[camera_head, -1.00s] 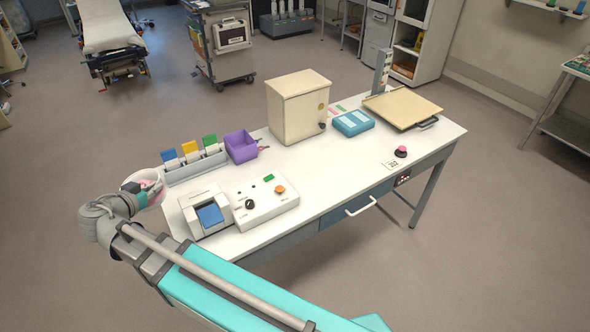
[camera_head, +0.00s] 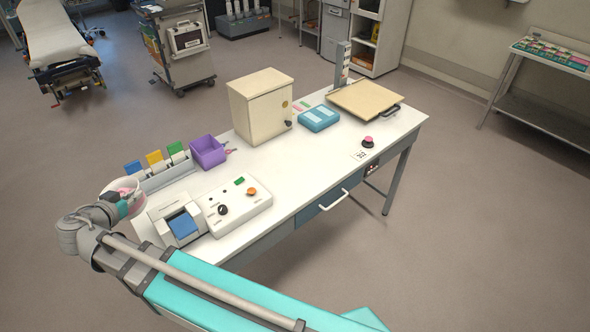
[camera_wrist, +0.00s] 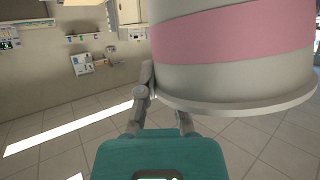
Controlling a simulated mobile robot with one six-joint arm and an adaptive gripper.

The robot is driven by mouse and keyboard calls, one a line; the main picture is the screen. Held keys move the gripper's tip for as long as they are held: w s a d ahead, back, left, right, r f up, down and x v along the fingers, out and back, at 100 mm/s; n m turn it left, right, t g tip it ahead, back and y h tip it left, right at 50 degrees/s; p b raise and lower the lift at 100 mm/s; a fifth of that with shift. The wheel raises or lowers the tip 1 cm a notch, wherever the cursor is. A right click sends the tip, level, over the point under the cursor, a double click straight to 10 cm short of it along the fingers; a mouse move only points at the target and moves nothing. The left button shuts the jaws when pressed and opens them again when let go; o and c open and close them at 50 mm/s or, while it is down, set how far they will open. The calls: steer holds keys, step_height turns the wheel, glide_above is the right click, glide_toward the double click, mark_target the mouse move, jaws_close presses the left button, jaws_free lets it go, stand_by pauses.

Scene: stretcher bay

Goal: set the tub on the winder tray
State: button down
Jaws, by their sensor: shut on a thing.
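The tub (camera_head: 130,187) is white with a pink band. My gripper (camera_head: 115,200) holds it at the left end of the table, beside the workbench devices. In the wrist view the tub (camera_wrist: 235,50) fills the upper right, close in front of my gripper (camera_wrist: 165,100), whose fingers are shut on it; the far finger contact is partly hidden. What looks like the winder tray (camera_head: 366,98) is a flat beige tray at the far right end of the table, with a dark handle at its right side. Its top is bare.
A control box (camera_head: 234,207) and a printer-like device (camera_head: 178,222) sit near my gripper.

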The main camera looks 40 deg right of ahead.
steer(key=d+f+m+g+h+b, duration=0.1)
steer(key=d+f+b, duration=0.3)
steer(key=d, duration=1.2)
steer(key=w+d+f+m+g+h+b, duration=0.1)
steer(key=d+f+m+g+b, duration=0.2)
steer(key=d, duration=1.3)
steer(key=d+f+m+g+h+b, duration=0.1)
steer(key=d+f+m+b, duration=0.3)
steer(key=d, duration=1.2)
steer(key=shift+w+d+f+g+b, duration=0.4)
steer(key=shift+f+g, duration=0.25)
steer(key=shift+g, duration=0.25)
steer(key=a+f+b+x, duration=0.1)
steer(key=f+b+x, duration=0.1)
steer(key=b+x, duration=0.7)
steer(key=shift+f+x, duration=0.3)
steer(key=shift+x, duration=3.05)
steer(key=shift+s+a, duration=0.1)
steer(key=shift+a, duration=0.05)
